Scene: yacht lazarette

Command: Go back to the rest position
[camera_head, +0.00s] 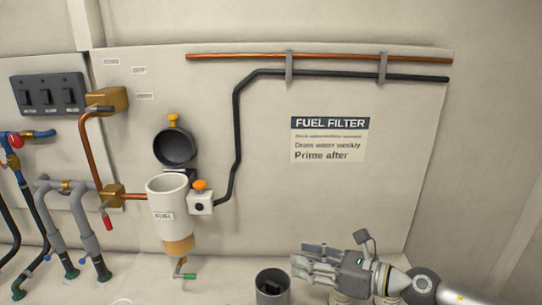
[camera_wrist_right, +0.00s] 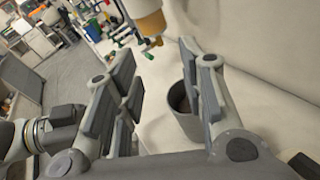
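My right gripper (camera_head: 305,262) is at the lower right of the head view, its fingers pointing left. In the right wrist view its fingers (camera_wrist_right: 156,70) are spread, with nothing between them. It is just right of a dark grey cup (camera_head: 272,285), which also shows partly behind one finger in the wrist view (camera_wrist_right: 184,118). A dark thing is inside the cup. I cannot tell whether gripper and cup touch. My left gripper is not in view.
A white fuel filter (camera_head: 167,205) with a raised black lid (camera_head: 175,147) is on the wall. Below it is a green-handled drain (camera_head: 187,276). A switch panel (camera_head: 48,95) and grey hoses (camera_head: 83,222) are at left. The wall right of the sign (camera_head: 328,140) is clear.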

